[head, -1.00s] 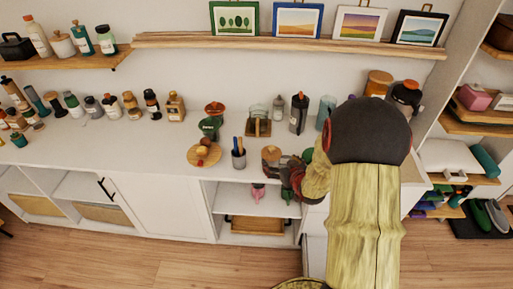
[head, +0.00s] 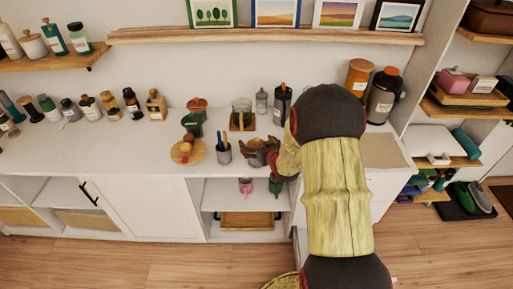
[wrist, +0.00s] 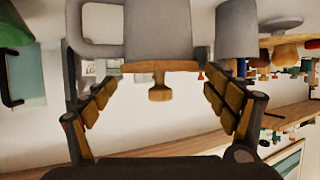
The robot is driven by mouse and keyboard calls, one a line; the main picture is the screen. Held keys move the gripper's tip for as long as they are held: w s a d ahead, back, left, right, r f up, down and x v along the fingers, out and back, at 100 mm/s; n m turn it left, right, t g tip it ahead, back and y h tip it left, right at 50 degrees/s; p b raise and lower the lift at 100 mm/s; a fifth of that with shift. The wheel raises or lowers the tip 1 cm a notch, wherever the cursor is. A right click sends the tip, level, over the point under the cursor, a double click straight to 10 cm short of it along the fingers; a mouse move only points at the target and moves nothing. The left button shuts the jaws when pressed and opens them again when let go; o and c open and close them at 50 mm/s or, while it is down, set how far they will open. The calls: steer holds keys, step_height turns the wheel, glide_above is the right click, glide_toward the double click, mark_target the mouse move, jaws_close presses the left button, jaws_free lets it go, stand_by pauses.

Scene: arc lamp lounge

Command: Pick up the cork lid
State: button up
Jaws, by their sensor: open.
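The cork lid (wrist: 160,67) is a tan disc with a round knob, sitting on a light grey jar (wrist: 158,30) with a side handle. The wrist view shows it upside down. My gripper (wrist: 160,88) is open, with a segmented finger on each side of the lid and its knob between them. I see space between the fingers and the knob. In the head view my gripper (head: 262,150) is over the counter, right of the utensil cup (head: 224,153); the lid cannot be made out there.
The white counter (head: 95,150) holds several bottles on the left. A round board (head: 183,155) with fruit lies left of the utensil cup. Another grey cylinder (wrist: 237,30) stands close beside the jar. A dark bottle (head: 382,97) stands right of my arm. A picture ledge (head: 270,36) runs above.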

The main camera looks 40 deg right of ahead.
steer(key=shift+c, duration=0.4)
steer(key=c, duration=1.5)
steer(key=shift+s, duration=0.1)
steer(key=shift+c, duration=0.5)
